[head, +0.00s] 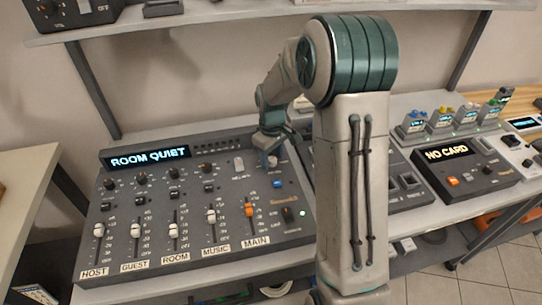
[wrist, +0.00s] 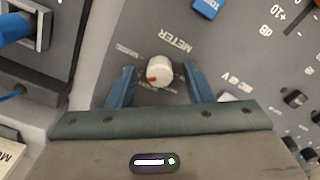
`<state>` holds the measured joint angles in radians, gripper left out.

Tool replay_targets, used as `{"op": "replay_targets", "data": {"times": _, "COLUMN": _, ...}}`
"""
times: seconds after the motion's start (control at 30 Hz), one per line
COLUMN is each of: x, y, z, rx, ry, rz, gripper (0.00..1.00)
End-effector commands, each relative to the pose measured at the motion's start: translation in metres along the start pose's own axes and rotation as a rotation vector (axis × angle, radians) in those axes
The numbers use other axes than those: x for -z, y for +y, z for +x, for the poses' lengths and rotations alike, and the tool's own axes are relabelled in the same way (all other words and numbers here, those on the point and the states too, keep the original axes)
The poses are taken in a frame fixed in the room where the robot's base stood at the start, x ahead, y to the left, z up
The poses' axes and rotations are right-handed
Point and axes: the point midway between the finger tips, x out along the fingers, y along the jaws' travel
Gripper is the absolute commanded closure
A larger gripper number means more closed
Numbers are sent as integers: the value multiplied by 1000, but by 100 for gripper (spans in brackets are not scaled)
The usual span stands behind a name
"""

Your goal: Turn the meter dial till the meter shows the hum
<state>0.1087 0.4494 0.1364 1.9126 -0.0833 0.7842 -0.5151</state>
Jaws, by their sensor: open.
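The meter dial (wrist: 160,70) is a small white round knob with an orange mark on its lower left, beside the word METER on the grey mixing desk. My gripper (wrist: 160,68) is open, with one blue finger on each side of the dial and a gap to both. In the head view my gripper (head: 267,150) is low over the upper right of the desk and largely covers the dial. The meter display (head: 150,158) at the desk's upper left reads ROOM QUIET.
The mixing desk (head: 120,253) has several faders, HOST to MAIN, and small knobs left of my gripper. A blue button (head: 277,184) sits just below it. A NO CARD unit (head: 465,172) stands to the right. A shelf (head: 190,20) hangs above.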

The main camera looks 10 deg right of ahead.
Motion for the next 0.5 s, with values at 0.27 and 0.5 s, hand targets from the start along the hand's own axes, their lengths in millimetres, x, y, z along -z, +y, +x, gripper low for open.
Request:
{"op": "replay_targets", "data": {"times": 0.27, "x": 0, "y": 0, "z": 0, "rx": 0, "ry": 0, "rz": 0, "gripper": 98}}
{"op": "replay_targets", "data": {"times": 0.5, "x": 1, "y": -1, "z": 0, "rx": 1, "ry": 0, "rz": 18, "gripper": 98}}
